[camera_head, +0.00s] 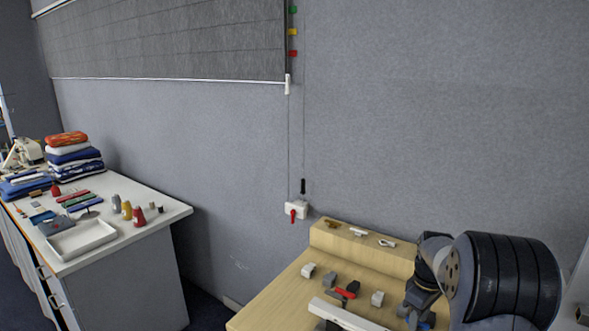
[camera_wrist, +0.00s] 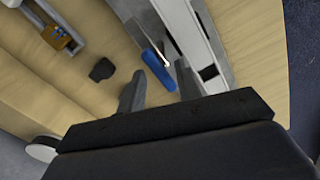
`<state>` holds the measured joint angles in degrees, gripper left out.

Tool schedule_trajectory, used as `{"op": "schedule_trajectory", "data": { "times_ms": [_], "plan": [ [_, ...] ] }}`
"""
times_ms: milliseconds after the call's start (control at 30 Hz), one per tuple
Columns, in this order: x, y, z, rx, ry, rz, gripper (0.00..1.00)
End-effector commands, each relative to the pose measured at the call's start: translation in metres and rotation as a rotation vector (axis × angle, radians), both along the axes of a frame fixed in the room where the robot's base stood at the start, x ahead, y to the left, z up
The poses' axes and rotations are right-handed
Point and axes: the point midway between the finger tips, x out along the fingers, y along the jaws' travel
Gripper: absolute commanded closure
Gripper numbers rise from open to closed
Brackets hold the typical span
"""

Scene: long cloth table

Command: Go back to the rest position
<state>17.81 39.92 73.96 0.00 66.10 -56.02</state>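My gripper (camera_wrist: 160,88) shows in the wrist view with its two dark fingers apart. A blue bar-shaped piece (camera_wrist: 154,66) appears between and just beyond the fingertips, beside a long grey-white metal part (camera_wrist: 195,45). The fingers are not closed on it; I cannot tell how far below them it lies. In the head view my arm is at the lower right over the wooden bench (camera_head: 275,300), and its fingertips cannot be made out there.
The bench carries a red-handled tool (camera_head: 346,293), small grey-white blocks (camera_head: 377,299) and a raised back ledge (camera_head: 350,243). A white table (camera_head: 165,211) at left holds folded cloths (camera_head: 72,155), a white tray (camera_head: 82,239) and cones. A gap separates table and bench.

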Motion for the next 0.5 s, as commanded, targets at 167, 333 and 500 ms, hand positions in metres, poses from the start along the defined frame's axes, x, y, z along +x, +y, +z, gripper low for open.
{"op": "schedule_trajectory", "data": {
  "times_ms": [167, 333, 500],
  "plan": [
    [-0.0001, 0.0001, 0.0001, 0.000, 0.000, -0.143, 0.67],
    [-0.0001, 0.0000, 0.0002, 0.000, 0.000, -0.280, 0.67],
    [-0.0001, 0.0000, 0.0002, 0.000, 0.000, -0.409, 0.67]
  ]
}}
